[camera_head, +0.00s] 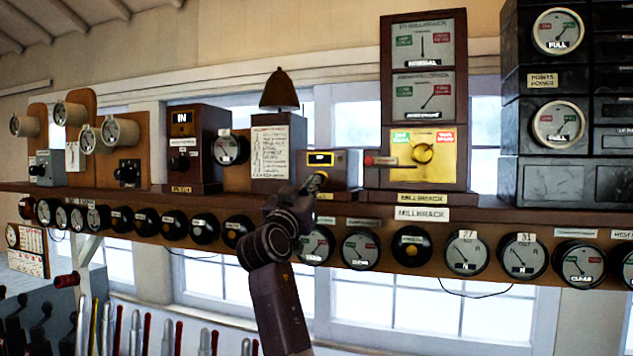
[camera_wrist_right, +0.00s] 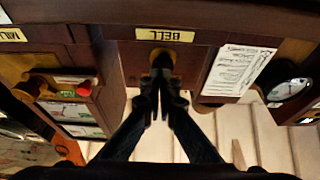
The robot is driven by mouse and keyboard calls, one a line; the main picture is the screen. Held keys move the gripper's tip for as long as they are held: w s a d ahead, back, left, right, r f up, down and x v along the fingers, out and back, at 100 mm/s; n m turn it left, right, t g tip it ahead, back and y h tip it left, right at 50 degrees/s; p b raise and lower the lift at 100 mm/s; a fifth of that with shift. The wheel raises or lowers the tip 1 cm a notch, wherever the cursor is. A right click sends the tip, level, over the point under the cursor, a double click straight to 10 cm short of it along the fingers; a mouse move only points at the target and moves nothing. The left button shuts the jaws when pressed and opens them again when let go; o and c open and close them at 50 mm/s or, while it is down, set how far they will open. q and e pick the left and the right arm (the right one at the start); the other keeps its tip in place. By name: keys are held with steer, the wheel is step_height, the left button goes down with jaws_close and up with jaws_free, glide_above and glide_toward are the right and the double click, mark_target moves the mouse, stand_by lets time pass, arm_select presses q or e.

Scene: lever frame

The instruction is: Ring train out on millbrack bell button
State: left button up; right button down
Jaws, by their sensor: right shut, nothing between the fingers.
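The Millbrack bell box (camera_head: 344,168) is a small dark box with a yellow label on its front, standing on the wooden shelf right of the code card. In the right wrist view, seen upside down, its label (camera_wrist_right: 164,35) reads BELL. A round yellow-orange button (camera_wrist_right: 176,57) sits by the label, partly hidden behind my fingers. My right gripper (camera_head: 316,184) is shut and empty, its tips in front of the button; the closed fingertips also show in the wrist view (camera_wrist_right: 161,65). I cannot tell whether they touch the button. My left gripper is not in view.
A tall Millbrack block instrument (camera_head: 422,120) with a yellow knob plate and a red-ended lever stands right of the box. A code card (camera_head: 270,153) under a brown bell (camera_head: 279,90) stands left. Round dials line the shelf front (camera_head: 468,253). Frame levers (camera_head: 110,325) stand lower left.

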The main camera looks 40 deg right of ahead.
steer(key=shift+d, duration=0.15)
steer(key=shift+b, duration=0.4)
stand_by(0.5)
steer(key=shift+w, duration=0.1)
stand_by(2.9)
steer(key=shift+a+b, duration=0.2)
steer(key=shift+b, duration=0.1)
stand_by(0.7)
